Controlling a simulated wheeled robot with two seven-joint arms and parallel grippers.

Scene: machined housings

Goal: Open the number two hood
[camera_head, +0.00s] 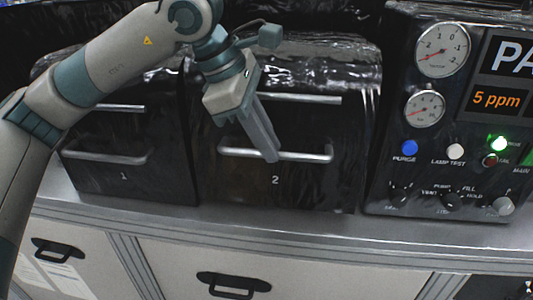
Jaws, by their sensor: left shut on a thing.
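The number two hood (320,184) is a dark, glossy housing front marked "2", in the middle of the head view. A silver bar handle (310,156) runs across it above the number. The fingers hide a short part of the bar. The hood front looks closed. My right gripper is not in view.
The number one hood (122,182) stands to the left with its own handle (105,156). A control panel (425,150) with gauges, knobs and buttons stands close on the right. Below are a grey counter edge (300,233) and drawers with black pulls (233,285).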

